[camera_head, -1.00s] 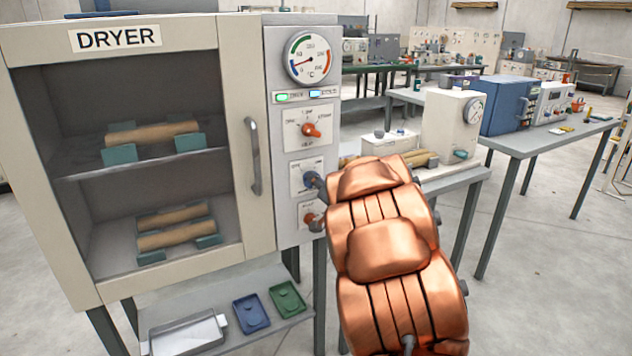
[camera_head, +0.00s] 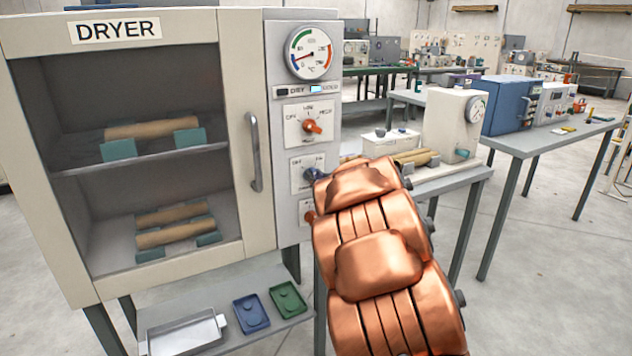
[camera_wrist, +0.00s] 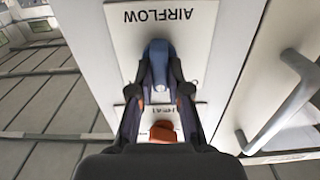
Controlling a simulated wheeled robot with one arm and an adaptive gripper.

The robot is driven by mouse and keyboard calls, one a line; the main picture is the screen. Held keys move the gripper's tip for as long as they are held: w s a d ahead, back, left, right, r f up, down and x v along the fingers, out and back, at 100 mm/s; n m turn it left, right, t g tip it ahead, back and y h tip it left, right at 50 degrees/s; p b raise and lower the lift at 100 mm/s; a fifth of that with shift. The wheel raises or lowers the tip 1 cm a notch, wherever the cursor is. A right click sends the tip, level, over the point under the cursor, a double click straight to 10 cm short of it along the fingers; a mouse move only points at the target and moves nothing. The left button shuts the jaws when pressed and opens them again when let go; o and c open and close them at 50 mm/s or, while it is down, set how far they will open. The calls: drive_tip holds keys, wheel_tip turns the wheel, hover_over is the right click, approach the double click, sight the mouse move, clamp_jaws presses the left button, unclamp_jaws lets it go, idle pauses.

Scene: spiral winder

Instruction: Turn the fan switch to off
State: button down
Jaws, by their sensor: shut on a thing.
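The blue knob (camera_wrist: 159,58) sits on a pale plate labelled AIRFLOW (camera_wrist: 195,30), upside down in the wrist view. My gripper (camera_wrist: 160,72) is shut on this knob, with one dark finger on each side. In the head view the knob (camera_head: 311,174) shows at the dryer's control panel, partly hidden by my copper-coloured arm. The small labels beside it are too blurred to read surely, so I cannot tell its exact setting.
The dryer (camera_head: 235,60) has a closed glass door with a handle (camera_head: 253,150). A gauge (camera_head: 310,52) is on top. Trays (camera_head: 251,313) lie underneath.

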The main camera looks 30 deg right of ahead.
drive_tip(key=shift+a+f+n+b, duration=0.1)
drive_tip(key=shift+n+b, duration=0.8)
drive_tip(key=shift+n, duration=1.05)
drive_tip(key=shift+a+f+n+b, duration=0.1)
drive_tip(key=shift+n+b, duration=0.75)
drive_tip(key=shift+n, duration=1.1)
drive_tip(key=c, duration=1.1)
unclamp_jaws()
drive_tip(key=shift+r, duration=0.1)
drive_tip(key=s, duration=0.8)
drive_tip(key=s+a, duration=0.1)
drive_tip(key=s, duration=0.3)
